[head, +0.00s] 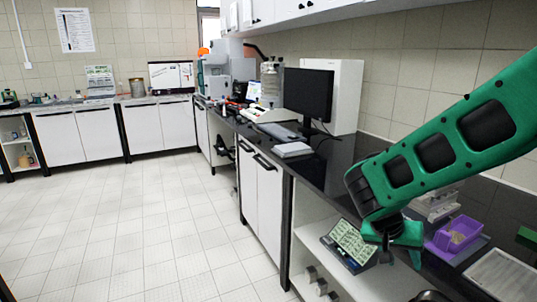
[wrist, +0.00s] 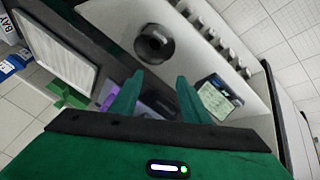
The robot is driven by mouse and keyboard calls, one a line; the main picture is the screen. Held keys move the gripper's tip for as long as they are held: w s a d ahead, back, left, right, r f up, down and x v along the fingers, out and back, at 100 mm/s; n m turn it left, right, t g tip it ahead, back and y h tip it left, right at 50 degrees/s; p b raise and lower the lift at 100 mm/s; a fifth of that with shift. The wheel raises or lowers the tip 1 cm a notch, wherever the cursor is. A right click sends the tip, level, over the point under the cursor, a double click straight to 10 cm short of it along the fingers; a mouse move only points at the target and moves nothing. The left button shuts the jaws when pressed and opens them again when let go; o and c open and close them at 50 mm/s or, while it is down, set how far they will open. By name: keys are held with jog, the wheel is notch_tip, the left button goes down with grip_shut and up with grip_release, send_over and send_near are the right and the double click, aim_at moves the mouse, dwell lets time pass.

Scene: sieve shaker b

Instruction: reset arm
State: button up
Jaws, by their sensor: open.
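My green arm comes in from the right in the head view and bends down at the front edge of the black counter (head: 335,165). My gripper (head: 397,255) hangs at its end, pointing down, to the left of a purple tray (head: 455,236). In the wrist view, the two green fingers of my gripper (wrist: 159,82) are apart with nothing between them. A dark panel with a pale green and white face (head: 350,243) is left of my gripper; it also shows right of the fingers in the wrist view (wrist: 220,97).
An open white shelf with several small metal cylinders (head: 310,274) lies below the counter. A dark round object (wrist: 154,45) shows beyond the fingers. The tiled floor (head: 130,220) at left is clear.

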jog(key=s+a+r+n+t+y, duration=0.2)
jog(key=s+a+r+n+y, duration=0.2)
jog(key=s+r+n+y, duration=0.25)
jog(key=s+d+m+g, duration=0.2)
jog(key=s+d, duration=0.3)
jog(key=s, duration=0.3)
jog(key=s+d+f+m+g, duration=0.1)
jog(key=s+d+m, duration=0.3)
jog(key=s, duration=0.5)
jog(key=shift+s+d+f+g, duration=0.3)
jog(key=shift+d+g, duration=0.3)
jog(key=shift+d, duration=0.3)
jog(key=shift+w, duration=0.15)
jog(key=shift+w+f, duration=0.2)
jog(key=shift+w, duration=0.3)
